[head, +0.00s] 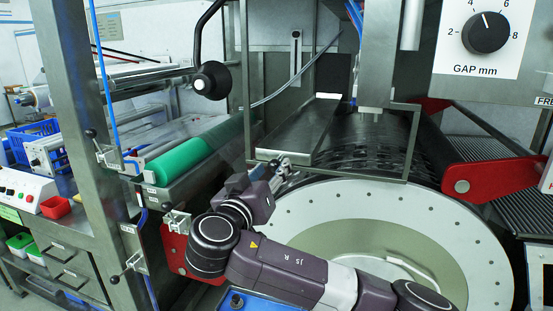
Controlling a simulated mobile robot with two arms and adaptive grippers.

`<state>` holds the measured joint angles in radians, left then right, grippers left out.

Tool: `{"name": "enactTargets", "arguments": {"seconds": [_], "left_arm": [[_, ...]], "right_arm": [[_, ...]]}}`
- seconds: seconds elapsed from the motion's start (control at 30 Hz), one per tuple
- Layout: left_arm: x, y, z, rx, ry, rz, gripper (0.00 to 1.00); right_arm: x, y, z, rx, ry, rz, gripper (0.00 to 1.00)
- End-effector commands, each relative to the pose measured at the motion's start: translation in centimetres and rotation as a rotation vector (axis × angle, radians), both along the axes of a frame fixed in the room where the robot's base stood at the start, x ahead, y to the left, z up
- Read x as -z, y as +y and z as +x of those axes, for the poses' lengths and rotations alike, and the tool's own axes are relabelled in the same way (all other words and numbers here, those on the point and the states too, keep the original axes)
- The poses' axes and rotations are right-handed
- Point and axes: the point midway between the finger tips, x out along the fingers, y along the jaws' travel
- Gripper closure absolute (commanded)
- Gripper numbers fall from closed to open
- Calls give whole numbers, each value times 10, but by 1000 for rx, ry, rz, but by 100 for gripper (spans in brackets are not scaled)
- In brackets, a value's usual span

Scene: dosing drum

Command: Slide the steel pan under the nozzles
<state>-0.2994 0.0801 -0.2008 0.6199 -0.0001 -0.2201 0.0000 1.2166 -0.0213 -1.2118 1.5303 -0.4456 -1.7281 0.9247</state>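The steel pan (311,130) is a long, narrow grey tray. It lies lengthwise beside the dark perforated drum (400,150), with its near end toward me. My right gripper (284,163) is at the pan's near end, just below its front edge. It is small and partly hidden in this view, so I cannot tell if its fingers touch the pan or are closed. A grey vertical column with a small block (372,110) at its lower end hangs over the drum. I cannot make out separate nozzles. My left gripper is not in view.
A thin metal frame (330,173) crosses in front of the pan and drum. A green roller (185,160) lies to the left, and a black ball-ended lever (211,80) hangs above it. Red brackets (485,178) and a large round flange (450,225) flank the drum.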

Motion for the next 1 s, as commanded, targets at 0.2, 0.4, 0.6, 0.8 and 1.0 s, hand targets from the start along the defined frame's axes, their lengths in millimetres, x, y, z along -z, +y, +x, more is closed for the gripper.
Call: {"name": "enactTargets", "arguments": {"seconds": [0.2,0.4,0.6,0.8,1.0], "left_arm": [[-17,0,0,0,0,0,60],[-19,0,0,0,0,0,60],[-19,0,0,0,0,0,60],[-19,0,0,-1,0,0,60],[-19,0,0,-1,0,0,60]], "right_arm": [[-3,-11,31,1,1,-3,60],[-1,-14,42,-2,1,0,60],[0,-14,43,-2,1,0,60],[0,-14,43,-2,1,0,79],[0,-14,43,-2,1,0,100]]}}
